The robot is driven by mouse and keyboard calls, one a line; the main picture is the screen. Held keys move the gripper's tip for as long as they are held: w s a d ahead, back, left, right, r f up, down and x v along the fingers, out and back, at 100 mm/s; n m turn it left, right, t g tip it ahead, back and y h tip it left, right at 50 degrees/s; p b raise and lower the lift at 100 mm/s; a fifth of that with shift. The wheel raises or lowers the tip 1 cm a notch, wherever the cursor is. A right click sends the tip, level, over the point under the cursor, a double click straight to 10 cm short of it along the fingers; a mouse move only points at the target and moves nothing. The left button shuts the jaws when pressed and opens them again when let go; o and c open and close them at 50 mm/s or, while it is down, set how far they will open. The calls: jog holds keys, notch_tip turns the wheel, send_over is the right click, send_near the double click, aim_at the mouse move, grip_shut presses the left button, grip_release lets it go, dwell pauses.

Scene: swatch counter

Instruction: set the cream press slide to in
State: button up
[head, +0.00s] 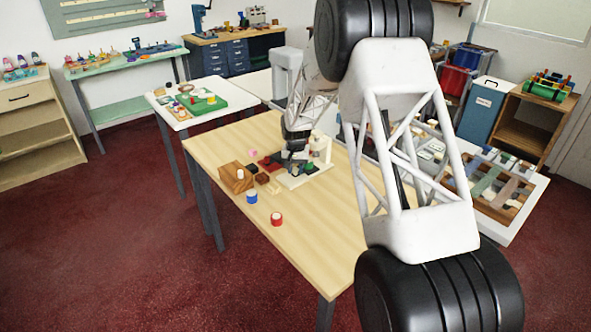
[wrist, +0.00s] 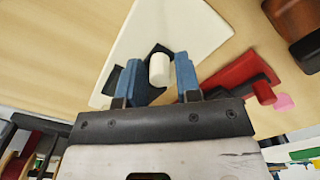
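The cream press shows as a pale cream base (head: 311,176) on the wooden table, partly hidden by my arm. In the wrist view the cream base (wrist: 195,32) fills the upper middle. A short cream knob (wrist: 159,69) stands in front of a dark part on it. My gripper (wrist: 158,72) is open, with one blue finger on each side of the knob. Gaps show between the knob and both fingers, so it is not clamped. In the head view my gripper (head: 297,157) is low over the press, and its fingertips are hard to make out.
A red piece with a red knob (wrist: 264,92) lies close to my right finger, near a pink block (wrist: 285,102). The table's near part (head: 310,240) is clear.

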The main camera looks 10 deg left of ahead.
jog(key=shift+r, duration=3.85)
jog(key=c, duration=0.4)
jog(key=shift+s+a+n, duration=0.15)
jog(key=shift+a+n, duration=0.05)
jog(key=shift+n, duration=0.1)
grip_shut()
jog(key=s+a+n+t+h, duration=0.2)
jog(key=s+a+n+h, duration=0.1)
jog(key=n, duration=0.9)
jog(key=s+a+n+t+h, duration=0.3)
jog(key=a+n, duration=0.5)
jog(key=n, duration=0.4)
jog(key=shift+s+a+n+h, duration=0.25)
jog(key=shift+s+h, duration=0.35)
jog(key=shift+s, duration=0.55)
jog(key=shift+r, duration=0.1)
